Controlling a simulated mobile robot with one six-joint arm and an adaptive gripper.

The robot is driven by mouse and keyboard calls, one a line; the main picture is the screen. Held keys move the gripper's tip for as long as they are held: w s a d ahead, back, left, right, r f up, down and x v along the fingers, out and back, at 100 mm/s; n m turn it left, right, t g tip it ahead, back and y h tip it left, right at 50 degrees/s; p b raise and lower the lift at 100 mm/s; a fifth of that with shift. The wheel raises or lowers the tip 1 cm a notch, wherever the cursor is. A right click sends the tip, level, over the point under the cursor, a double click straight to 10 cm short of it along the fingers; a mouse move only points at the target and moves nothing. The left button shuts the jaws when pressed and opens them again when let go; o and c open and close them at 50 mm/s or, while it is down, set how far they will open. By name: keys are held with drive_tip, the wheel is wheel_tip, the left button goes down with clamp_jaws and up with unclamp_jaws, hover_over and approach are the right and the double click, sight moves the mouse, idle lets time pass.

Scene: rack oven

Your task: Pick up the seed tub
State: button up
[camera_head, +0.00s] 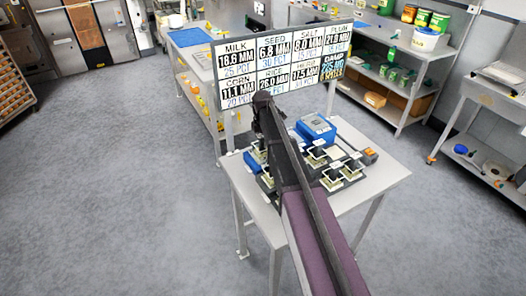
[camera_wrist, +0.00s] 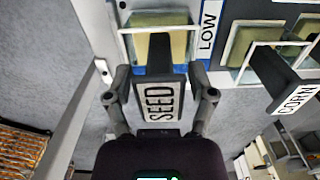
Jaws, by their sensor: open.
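The seed tub (camera_wrist: 134,46) shows at the top of the wrist view. It has a pale square top with a white frame and a dark handle that carries a white SEED label (camera_wrist: 158,103). My gripper (camera_wrist: 160,82) is open, with one finger on each side of the handle and label. Small gaps seem to show between fingers and handle, so I cannot tell whether either one touches. In the head view my arm covers much of the tub group, and I cannot pick out the seed tub there.
A corn tub (camera_wrist: 240,48) with a CORN label stands to the right in the wrist view. The table (camera_head: 378,183) also carries a blue scale-like box (camera_head: 316,129) and several other tubs (camera_head: 335,172). A label board (camera_head: 282,65) stands behind. Open grey floor lies left of the table.

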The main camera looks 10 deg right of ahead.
idle(0.3)
clamp_jaws()
drive_tip(key=shift+r, duration=0.15)
idle(0.3)
wheel_tip(320, 180, up, 10)
drive_tip(key=p, duration=1)
idle(0.7)
